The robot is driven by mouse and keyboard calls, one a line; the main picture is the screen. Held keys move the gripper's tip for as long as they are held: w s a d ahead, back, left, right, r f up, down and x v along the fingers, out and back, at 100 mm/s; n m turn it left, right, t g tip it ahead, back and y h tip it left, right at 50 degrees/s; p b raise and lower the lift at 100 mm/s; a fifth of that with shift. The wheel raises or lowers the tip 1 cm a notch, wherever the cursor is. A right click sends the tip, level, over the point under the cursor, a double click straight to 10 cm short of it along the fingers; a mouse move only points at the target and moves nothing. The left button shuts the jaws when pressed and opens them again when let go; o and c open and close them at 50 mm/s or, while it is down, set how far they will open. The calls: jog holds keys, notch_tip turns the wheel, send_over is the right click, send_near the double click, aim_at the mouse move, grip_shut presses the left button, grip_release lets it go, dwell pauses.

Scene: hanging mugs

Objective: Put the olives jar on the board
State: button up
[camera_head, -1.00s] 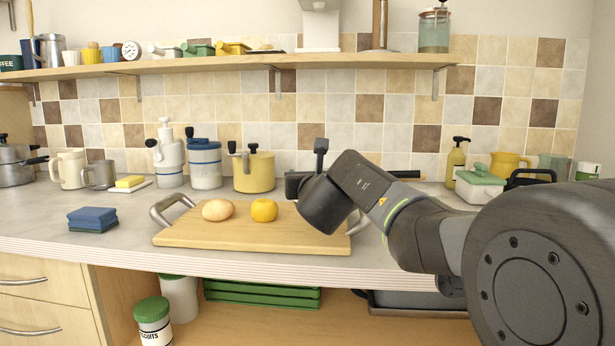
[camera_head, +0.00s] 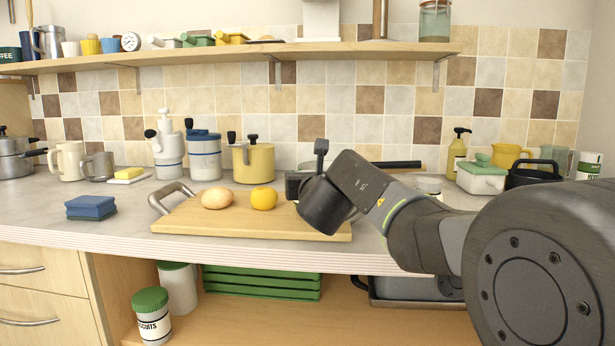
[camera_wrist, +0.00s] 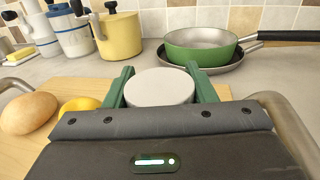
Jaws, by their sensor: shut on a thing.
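My gripper (camera_wrist: 160,70) is shut on a jar with a round pale grey lid (camera_wrist: 160,88), seen from above between its two green fingers in the wrist view. The jar's label and lower body are hidden. The wooden board (camera_head: 240,227) lies on the counter, and its surface shows around the held jar in the wrist view (camera_wrist: 88,92). I cannot tell whether the jar's base touches it. In the head view my wrist covers the jar and the fingers, over the board's right part.
A green pan (camera_wrist: 200,52) rests in a grey pan behind the board. Metal handles (camera_head: 170,197) rise at the board's ends. A yellow pot (camera_head: 253,164) and canisters stand behind. A blue sponge stack (camera_head: 90,207) lies left; the counter between it and the board is clear.

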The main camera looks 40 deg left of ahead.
jog(key=shift+f, duration=0.2)
dwell(0.4)
jog(key=o, duration=1.5)
jog(key=shift+f, duration=0.1)
jog(key=shift+o, duration=0.2)
jog(key=shift+s+d, duration=0.1)
jog(key=v, duration=1.3)
jog(key=shift+s+d, duration=0.2)
jog(key=shift+s, duration=0.05)
jog(key=shift+w+a, duration=0.1)
jog(key=x, duration=1.3)
jog(key=shift+w+a, duration=0.2)
jog(key=shift+w, duration=0.05)
